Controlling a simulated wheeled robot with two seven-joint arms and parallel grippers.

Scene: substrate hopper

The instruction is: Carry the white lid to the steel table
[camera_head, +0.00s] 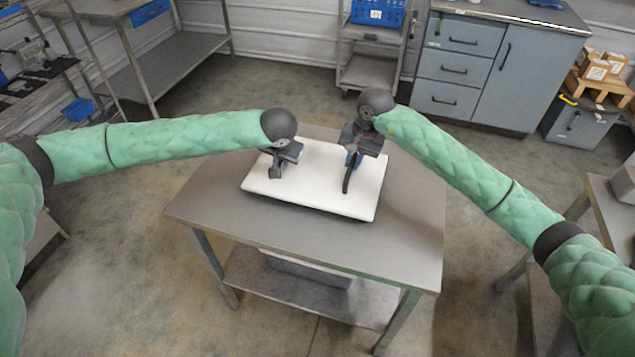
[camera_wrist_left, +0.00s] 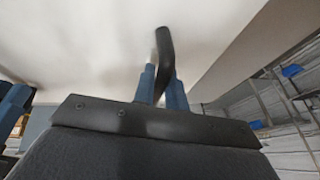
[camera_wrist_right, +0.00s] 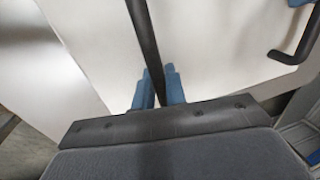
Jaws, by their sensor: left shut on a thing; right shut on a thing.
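The white lid (camera_head: 318,192) is over the steel table (camera_head: 400,250) in the head view, with both arms reaching to it. I cannot tell whether it rests on the tabletop or hangs just above it. My left gripper (camera_head: 275,172) is shut on a dark handle of the lid near its left side; the handle (camera_wrist_left: 165,50) shows between the blue fingertips in the left wrist view. My right gripper (camera_head: 350,165) is shut on the other dark handle (camera_wrist_right: 143,40), which runs between its blue fingertips in the right wrist view. The lid looks about level.
A grey box (camera_head: 305,270) sits on the table's lower shelf. Bare tabletop shows in front and to both sides of the lid. Behind stand a grey cabinet (camera_head: 480,75) and a trolley (camera_head: 370,70) with a blue crate. Another bench (camera_head: 180,60) is at the back left.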

